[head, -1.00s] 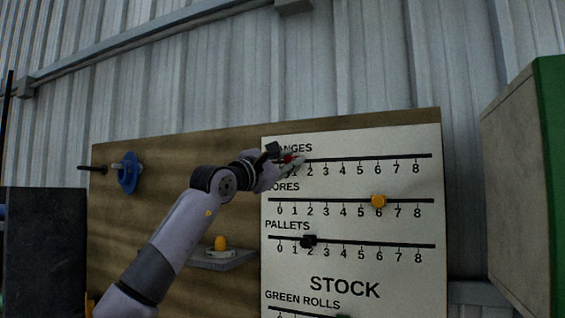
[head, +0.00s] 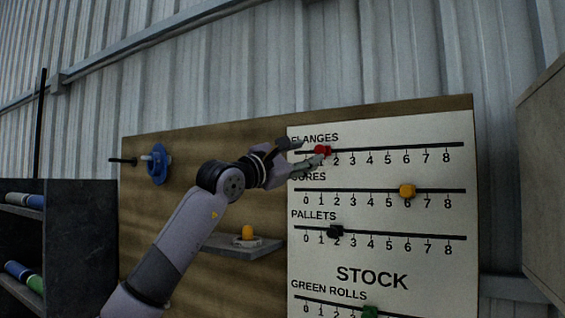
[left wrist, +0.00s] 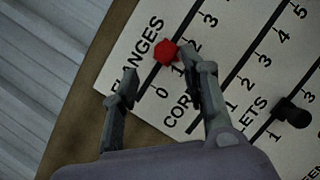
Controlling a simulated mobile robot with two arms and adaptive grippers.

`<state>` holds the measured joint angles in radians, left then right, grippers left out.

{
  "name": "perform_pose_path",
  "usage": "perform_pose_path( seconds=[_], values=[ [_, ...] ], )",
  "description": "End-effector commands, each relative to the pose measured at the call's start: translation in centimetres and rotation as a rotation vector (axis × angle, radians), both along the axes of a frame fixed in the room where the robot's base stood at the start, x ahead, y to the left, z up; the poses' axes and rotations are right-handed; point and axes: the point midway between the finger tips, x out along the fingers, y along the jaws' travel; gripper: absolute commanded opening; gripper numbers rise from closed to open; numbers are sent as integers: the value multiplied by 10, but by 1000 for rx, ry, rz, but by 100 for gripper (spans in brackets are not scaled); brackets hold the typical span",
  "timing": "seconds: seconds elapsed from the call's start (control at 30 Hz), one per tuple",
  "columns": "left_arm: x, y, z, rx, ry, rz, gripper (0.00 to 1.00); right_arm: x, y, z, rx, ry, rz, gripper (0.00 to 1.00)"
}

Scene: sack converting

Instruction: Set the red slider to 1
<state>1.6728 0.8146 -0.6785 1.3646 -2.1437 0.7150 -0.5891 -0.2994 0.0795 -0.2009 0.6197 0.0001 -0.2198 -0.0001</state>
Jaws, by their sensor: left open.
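The red slider (head: 322,151) is on the top rail of the white board, the FLANGES scale (head: 400,149), about at the mark 1. It also shows in the left wrist view (left wrist: 166,52), beside the printed 1. My left gripper (head: 312,152) is open at the left end of this rail. In the left wrist view its two fingers (left wrist: 158,64) are spread, with the red slider just beyond and between their tips, nearer the right finger. I cannot tell whether that finger touches it. The right finger hides part of the scale. My right gripper is not in view.
Below are a yellow slider (head: 407,191) at 6, a black slider (head: 335,231) near 2 and a green slider (head: 371,312). A small shelf (head: 236,246) with a yellow knob and a blue wheel (head: 157,164) are left of the white board. Dark shelving (head: 85,240) stands further left.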

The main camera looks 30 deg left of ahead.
Motion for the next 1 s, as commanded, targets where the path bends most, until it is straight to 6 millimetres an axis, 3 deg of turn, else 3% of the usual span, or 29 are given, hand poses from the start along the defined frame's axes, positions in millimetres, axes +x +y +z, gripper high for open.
perform_pose_path(
  seconds=[0.2,0.4,0.83,1.0],
  values=[
    [-41,13,-13,1,0,3,41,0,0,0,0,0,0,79],
    [-65,19,-20,0,1,1,41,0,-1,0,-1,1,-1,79],
    [-72,20,-22,-2,1,0,41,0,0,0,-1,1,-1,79],
    [-78,10,-15,7,48,27,41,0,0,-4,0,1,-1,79]
  ],
)
